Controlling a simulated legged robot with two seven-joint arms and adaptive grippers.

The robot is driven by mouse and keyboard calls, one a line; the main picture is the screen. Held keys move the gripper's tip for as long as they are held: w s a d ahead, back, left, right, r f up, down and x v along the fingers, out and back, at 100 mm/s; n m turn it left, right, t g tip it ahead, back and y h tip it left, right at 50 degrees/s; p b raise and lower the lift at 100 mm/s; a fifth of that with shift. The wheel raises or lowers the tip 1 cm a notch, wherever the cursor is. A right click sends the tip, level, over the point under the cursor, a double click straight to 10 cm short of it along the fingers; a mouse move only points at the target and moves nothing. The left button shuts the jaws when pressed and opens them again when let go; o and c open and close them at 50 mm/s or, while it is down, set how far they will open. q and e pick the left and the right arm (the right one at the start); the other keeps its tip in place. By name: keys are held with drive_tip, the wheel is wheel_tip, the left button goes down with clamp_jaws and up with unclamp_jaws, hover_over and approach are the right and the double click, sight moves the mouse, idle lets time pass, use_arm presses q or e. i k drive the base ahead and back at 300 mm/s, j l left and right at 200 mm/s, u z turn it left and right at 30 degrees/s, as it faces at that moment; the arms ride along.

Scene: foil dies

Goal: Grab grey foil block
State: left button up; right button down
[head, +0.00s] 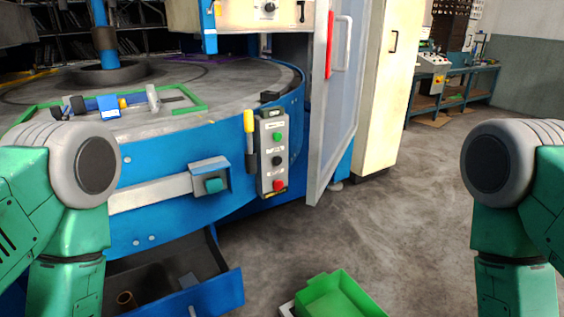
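Both of my arms show only as green links with grey joints, at the left and right edges of the head view. Neither gripper is in view. A small grey block (153,98) stands upright on the round table (220,110) of the blue machine, by a green frame (190,106). I cannot tell which of these, if either, is the grey foil block. Nothing visible touches either piece.
A blue block (108,106) and dark pieces lie near the green frame. A button box (272,155) hangs on the machine's front beside an open cabinet door (333,110). A green bin (335,297) is at the bottom. The floor (400,220) at right is clear.

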sight(189, 280)
drive_tip(key=u, duration=1.05)
drive_tip(key=j, duration=0.3)
drive_tip(key=i+j+z, duration=0.1)
drive_tip(key=j+z, duration=0.65)
drive_tip(key=z, duration=0.15)
